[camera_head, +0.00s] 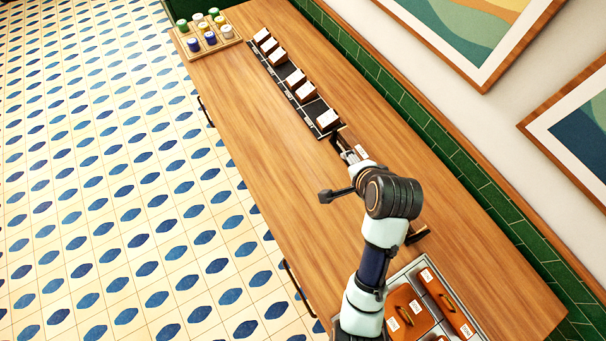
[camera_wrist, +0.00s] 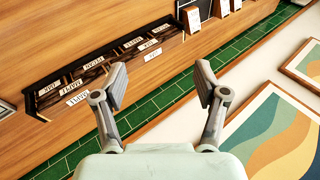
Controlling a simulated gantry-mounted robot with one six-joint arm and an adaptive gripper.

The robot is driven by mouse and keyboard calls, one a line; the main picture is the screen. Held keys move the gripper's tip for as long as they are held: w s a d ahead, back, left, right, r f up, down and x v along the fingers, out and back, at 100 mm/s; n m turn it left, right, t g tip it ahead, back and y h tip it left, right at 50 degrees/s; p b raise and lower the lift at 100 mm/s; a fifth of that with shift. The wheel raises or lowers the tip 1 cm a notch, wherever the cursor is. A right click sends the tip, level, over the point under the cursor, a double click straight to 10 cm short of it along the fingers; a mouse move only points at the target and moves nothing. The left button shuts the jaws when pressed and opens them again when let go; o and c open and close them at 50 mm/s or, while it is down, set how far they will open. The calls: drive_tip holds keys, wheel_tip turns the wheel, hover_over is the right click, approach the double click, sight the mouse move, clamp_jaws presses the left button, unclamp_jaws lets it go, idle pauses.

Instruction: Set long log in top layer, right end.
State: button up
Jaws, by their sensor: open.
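My gripper (camera_wrist: 161,82) is open, with nothing between its fingers. In the head view my gripper (camera_head: 346,160) is above the wooden counter, near the end of a long dark row. In the wrist view a dark, long holder (camera_wrist: 62,84) lies beyond the left finger, apart from it. In the head view my arm hides part of this area.
A black strip (camera_head: 318,106) with several white-topped blocks runs along the counter (camera_head: 228,95). A tray of coloured jars (camera_head: 209,38) stands at the far end. A tray with brown labelled cases (camera_head: 406,308) is at the near end. Green tiles and a wall border the right side.

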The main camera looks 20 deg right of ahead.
drive_tip(key=a+r+n+t, duration=0.2)
drive_tip(key=a+r+n, duration=0.2)
drive_tip(key=a+n, duration=0.2)
drive_tip(key=s+a+r+n+t+y, duration=0.1)
drive_tip(key=a+r+n, duration=0.3)
drive_tip(key=a, duration=0.5)
drive_tip(key=a+r+n+t, duration=0.2)
drive_tip(key=a+r+n, duration=0.2)
drive_tip(key=a+n, duration=0.3)
drive_tip(key=shift+s+a+r+n+t+y, duration=0.15)
drive_tip(key=shift+a+r+n+t+y, duration=0.15)
drive_tip(key=shift+a+r+n, duration=0.15)
wheel_tip(320, 180, up, 11)
drive_tip(key=p, duration=1.1)
drive_tip(key=shift+r+p, duration=0.2)
drive_tip(key=shift+p, duration=0.1)
